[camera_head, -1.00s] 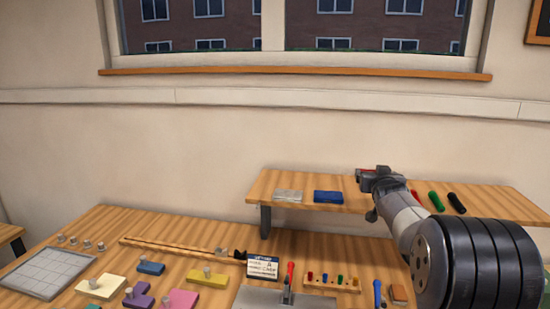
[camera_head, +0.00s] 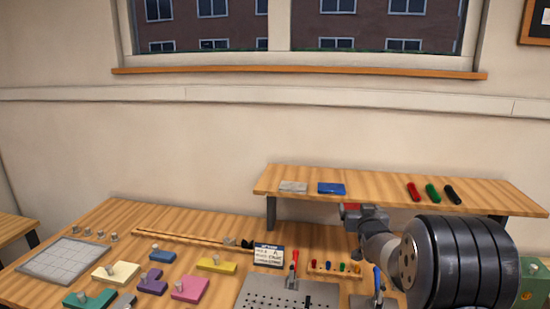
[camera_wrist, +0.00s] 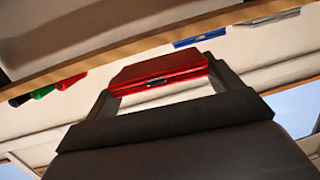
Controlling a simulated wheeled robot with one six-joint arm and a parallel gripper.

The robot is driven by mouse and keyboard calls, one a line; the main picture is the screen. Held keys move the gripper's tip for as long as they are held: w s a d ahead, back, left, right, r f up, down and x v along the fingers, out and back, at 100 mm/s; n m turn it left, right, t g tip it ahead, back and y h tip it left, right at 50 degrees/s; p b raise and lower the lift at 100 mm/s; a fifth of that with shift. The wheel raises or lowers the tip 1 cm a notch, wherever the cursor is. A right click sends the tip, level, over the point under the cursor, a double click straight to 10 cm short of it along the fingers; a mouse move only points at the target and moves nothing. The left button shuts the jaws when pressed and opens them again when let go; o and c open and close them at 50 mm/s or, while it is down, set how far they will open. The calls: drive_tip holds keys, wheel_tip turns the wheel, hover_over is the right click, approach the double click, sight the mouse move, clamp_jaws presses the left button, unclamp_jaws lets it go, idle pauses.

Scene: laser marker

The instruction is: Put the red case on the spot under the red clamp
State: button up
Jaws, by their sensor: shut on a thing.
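The red case (camera_wrist: 158,72) sits between the two dark fingers of my gripper (camera_wrist: 160,84), which is shut on it in the wrist view. In the head view, the red case (camera_head: 350,208) shows small at the tip of my gripper (camera_head: 362,211), in front of the raised shelf. The red-handled clamp (camera_head: 293,264) stands on the workbench, left of and lower than my gripper, by a grey perforated plate (camera_head: 262,294). Its handle is upright. The spot under it is too small to make out.
The shelf (camera_head: 380,200) carries a grey case (camera_head: 293,187), a blue case (camera_head: 331,188) and red, green and black cylinders. A blue-handled clamp (camera_head: 377,279) and a rack of small coloured pegs (camera_head: 333,269) stand near my arm. Coloured blocks and a gridded plate (camera_head: 62,261) fill the left.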

drive_tip(key=s+a+f+y, duration=0.1)
drive_tip(key=s+a+f, duration=0.25)
drive_tip(key=f, duration=0.25)
drive_tip(key=s+a+f, duration=0.3)
drive_tip(key=s+f, duration=0.1)
drive_tip(key=f, duration=0.2)
drive_tip(key=s+a+f, duration=0.1)
drive_tip(key=s+f, duration=0.2)
drive_tip(key=s, duration=0.4)
drive_tip(key=s+a+f+n, duration=0.1)
drive_tip(key=s+a+f, duration=0.1)
drive_tip(key=s, duration=0.5)
drive_tip(key=shift+f, duration=0.5)
